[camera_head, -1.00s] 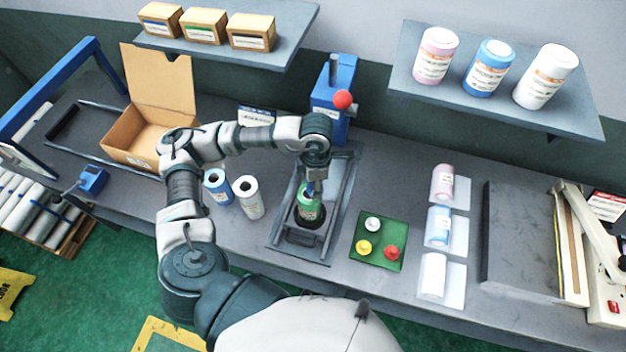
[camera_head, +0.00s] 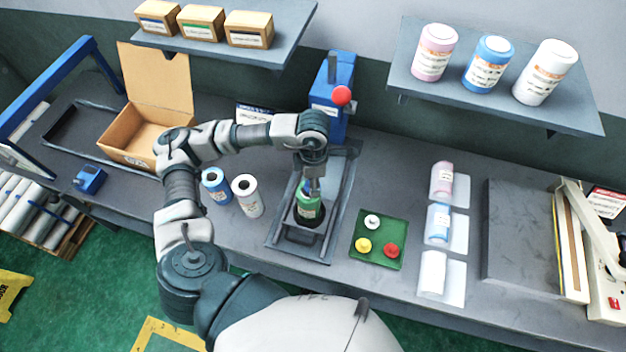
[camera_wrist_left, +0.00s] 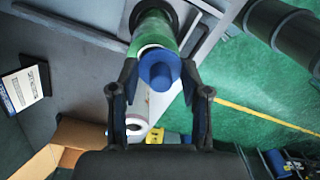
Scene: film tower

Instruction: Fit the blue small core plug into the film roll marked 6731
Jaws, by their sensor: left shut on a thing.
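A green film roll (camera_head: 308,212) stands upright in a dark round holder on the metal fixture (camera_head: 292,253) at the middle of the bench. Its label is too small to read. My left gripper (camera_head: 310,186) is directly above the roll, pointing down. In the left wrist view the gripper (camera_wrist_left: 160,80) is shut on the blue small core plug (camera_wrist_left: 158,72), which lies between the two fingertips. The plug is over the top end of the green roll (camera_wrist_left: 152,32), in line with its white core. I cannot tell how deep it sits. My right gripper is not in view.
A blue press with a red knob (camera_head: 341,95) stands behind the fixture. A blue roll (camera_head: 215,187) and a white roll (camera_head: 249,198) stand to the left. A green tray (camera_head: 378,262) with white, yellow and red plugs lies to the right. An open carton (camera_head: 128,150) is at the left.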

